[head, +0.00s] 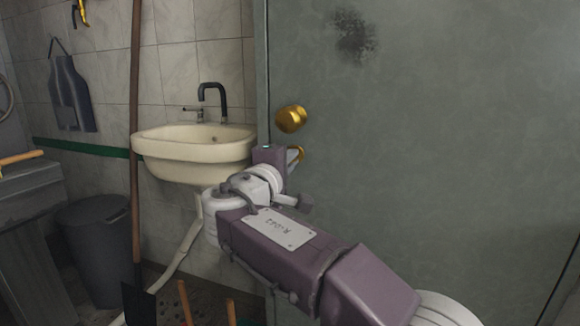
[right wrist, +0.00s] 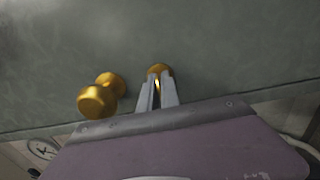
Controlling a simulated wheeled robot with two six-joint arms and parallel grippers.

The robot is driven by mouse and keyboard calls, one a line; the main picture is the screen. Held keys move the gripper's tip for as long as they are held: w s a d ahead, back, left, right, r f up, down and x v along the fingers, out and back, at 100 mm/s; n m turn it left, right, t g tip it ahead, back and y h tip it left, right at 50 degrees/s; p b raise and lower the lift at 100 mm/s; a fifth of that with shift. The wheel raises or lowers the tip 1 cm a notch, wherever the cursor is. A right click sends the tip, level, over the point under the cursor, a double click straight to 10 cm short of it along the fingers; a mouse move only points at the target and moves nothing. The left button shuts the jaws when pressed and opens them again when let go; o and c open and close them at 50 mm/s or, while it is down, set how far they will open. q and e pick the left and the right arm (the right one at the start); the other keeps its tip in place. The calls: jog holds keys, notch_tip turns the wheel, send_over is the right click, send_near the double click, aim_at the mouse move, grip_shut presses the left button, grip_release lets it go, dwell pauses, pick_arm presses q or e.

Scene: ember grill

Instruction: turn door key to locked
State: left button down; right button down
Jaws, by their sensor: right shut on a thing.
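A grey-green door (head: 430,120) fills the right half of the head view, with a round brass knob (head: 291,118) near its left edge. Below the knob is a brass door key (head: 296,153), mostly hidden behind my right gripper (head: 292,160). In the right wrist view the gripper (right wrist: 158,88) has its two grey fingers closed on the key (right wrist: 159,70), against the door face. The knob (right wrist: 100,95) is just left of the fingers there, apart from them. The key's turn angle cannot be told. My left gripper is in neither view.
A cream sink (head: 195,148) with a dark tap stands left of the door. A brown pole (head: 136,130) stands in front of the tiled wall. A dark bin (head: 97,245) is at lower left. The door face right of the knob is clear.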

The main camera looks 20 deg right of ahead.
dwell(0.3)
jog(key=c, duration=1.6)
grip_release()
jog(key=p+v, duration=0.2)
jog(key=v, duration=0.7)
